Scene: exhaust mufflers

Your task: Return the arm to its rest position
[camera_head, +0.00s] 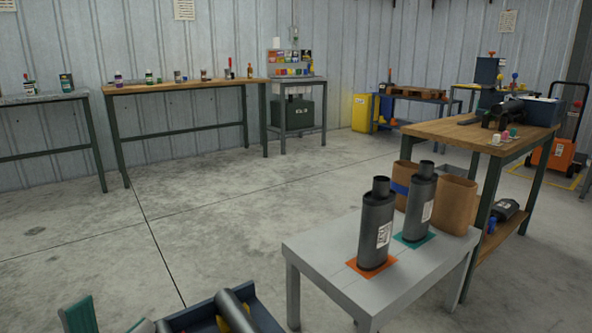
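Two dark grey mufflers stand upright on a light grey table (325,265). The nearer muffler (375,235) is on an orange mat (352,265), and the farther muffler (418,208) is on a teal mat (431,238). Both have a white label and a short pipe on top. At the bottom left edge, two teal-padded tips, which look like my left gripper (111,322), stand apart with nothing visible between them. The rest of that gripper is cut off by the frame. It is well away from both mufflers. My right gripper is out of view.
A dark blue bin (262,318) at the bottom holds a grey cylinder and something yellow, partly cut off. Brown containers (455,205) stand behind the mufflers. A wooden workbench (440,130) with parts is at the right. Open concrete floor (220,215) lies at centre left.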

